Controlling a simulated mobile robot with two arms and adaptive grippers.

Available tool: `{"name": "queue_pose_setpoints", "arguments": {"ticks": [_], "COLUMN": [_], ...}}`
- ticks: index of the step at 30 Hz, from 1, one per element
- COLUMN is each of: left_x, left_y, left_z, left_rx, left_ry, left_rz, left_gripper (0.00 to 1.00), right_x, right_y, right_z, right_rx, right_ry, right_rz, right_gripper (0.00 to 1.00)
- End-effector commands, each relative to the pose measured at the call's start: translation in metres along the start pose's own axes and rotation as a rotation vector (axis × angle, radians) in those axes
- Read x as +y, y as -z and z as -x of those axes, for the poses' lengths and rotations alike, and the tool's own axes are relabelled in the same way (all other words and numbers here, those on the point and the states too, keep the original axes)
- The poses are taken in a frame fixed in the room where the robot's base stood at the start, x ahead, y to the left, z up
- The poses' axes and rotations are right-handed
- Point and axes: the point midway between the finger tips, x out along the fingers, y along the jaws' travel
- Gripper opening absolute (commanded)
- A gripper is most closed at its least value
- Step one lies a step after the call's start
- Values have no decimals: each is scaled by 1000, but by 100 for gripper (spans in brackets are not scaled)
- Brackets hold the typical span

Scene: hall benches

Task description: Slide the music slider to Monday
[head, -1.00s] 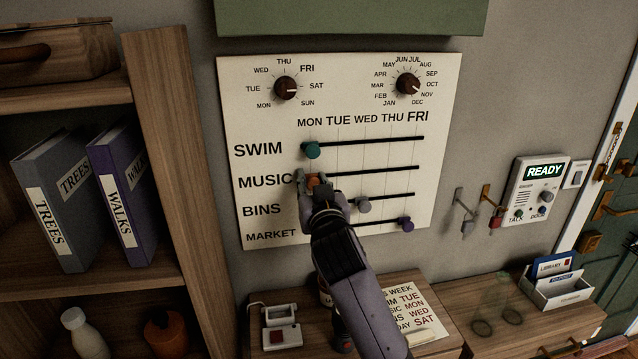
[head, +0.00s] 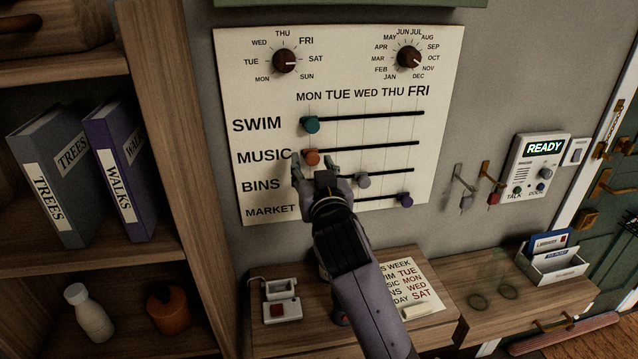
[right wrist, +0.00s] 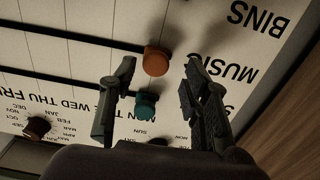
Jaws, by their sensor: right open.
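The white wall board (head: 262,50) has several horizontal slots under day labels. The orange music knob (head: 311,157) sits at the left end of the MUSIC slot, below MON. It also shows in the right wrist view (right wrist: 156,61), just beyond the fingertips and between their lines. My right gripper (head: 314,172) is open and empty, just below the orange knob and apart from it. The teal swim knob (head: 310,124) is also at the left end of its slot. The grey bins knob (head: 362,180) stands near the middle, the purple market knob (head: 406,199) at the right. My left gripper is not in view.
A desk (head: 450,295) below the board holds a paper note (head: 405,285) and a small white device (head: 282,310). A wooden shelf (head: 150,60) with binders stands at the left. Hooks with keys (head: 480,190) and an intercom (head: 537,165) are at the right.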

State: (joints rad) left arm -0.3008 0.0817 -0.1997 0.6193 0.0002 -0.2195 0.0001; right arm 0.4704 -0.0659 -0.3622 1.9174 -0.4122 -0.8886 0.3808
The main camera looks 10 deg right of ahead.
Motion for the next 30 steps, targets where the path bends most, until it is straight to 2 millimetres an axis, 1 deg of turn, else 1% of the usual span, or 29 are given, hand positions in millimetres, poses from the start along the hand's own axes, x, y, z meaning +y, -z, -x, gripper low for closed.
{"name": "queue_pose_setpoints", "arguments": {"ticks": [1, 6, 9, 12, 18, 30], "left_x": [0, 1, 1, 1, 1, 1], "left_y": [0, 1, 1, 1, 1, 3], "left_z": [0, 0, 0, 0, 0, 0], "left_rx": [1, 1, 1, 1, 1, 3], "left_ry": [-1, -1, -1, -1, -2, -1], "left_rz": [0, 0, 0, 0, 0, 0], "left_gripper": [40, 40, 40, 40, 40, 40], "right_x": [-1, -1, -1, -1, -1, -1], "right_y": [-1, -1, -1, -1, 0, 0], "right_z": [12, 48, 64, 76, 84, 84], "right_rx": [0, -1, -1, -2, -1, -1], "right_ry": [3, 2, 3, 3, 1, 2], "right_rz": [-2, -3, -2, -1, 0, 0], "right_gripper": [44, 44, 44, 44, 44, 44]}}
